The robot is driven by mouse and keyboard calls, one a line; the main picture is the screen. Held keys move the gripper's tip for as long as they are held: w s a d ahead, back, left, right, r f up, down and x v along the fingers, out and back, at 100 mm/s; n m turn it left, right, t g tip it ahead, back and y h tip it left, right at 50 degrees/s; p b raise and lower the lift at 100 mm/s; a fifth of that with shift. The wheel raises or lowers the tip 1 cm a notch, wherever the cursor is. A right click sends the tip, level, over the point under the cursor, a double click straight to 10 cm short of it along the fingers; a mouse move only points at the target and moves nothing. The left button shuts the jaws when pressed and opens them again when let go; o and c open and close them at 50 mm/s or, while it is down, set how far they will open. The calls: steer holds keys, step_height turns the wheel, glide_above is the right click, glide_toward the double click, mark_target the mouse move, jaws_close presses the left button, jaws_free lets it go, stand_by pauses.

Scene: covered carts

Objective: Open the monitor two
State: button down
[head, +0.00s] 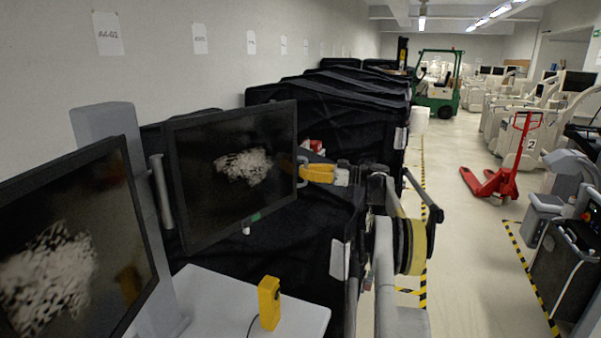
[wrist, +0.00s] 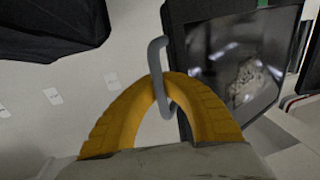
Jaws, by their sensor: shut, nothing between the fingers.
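Two dark monitors show in the head view: a nearer one (head: 75,245) at the left and a farther one (head: 235,170) in the middle. I cannot read which is number two. The farther monitor has a grey handle (head: 303,173) on its right edge. My yellow gripper (head: 304,170) is at that edge, close to the handle. In the wrist view, my gripper (wrist: 160,80) is shut in an arch with its fingertips at the grey bent handle (wrist: 156,55), beside the monitor (wrist: 243,60). The handle crosses the fingertips; whether it touches them is unclear.
Black covered carts (head: 330,100) line the wall behind the monitor. A yellow device (head: 269,303) stands on a white surface (head: 225,300) below. The aisle at right is open floor, with a red pallet jack (head: 500,165) and green forklift (head: 438,85) farther back.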

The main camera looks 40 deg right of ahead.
steer(key=c, duration=1.5)
jaws_free()
steer(key=shift+s+d, duration=0.25)
steer(key=shift+d, duration=0.4)
steer(key=shift+o, duration=0.2)
steer(key=shift+w+a, duration=0.1)
steer(key=shift+a, duration=0.15)
steer(key=v, duration=1.2)
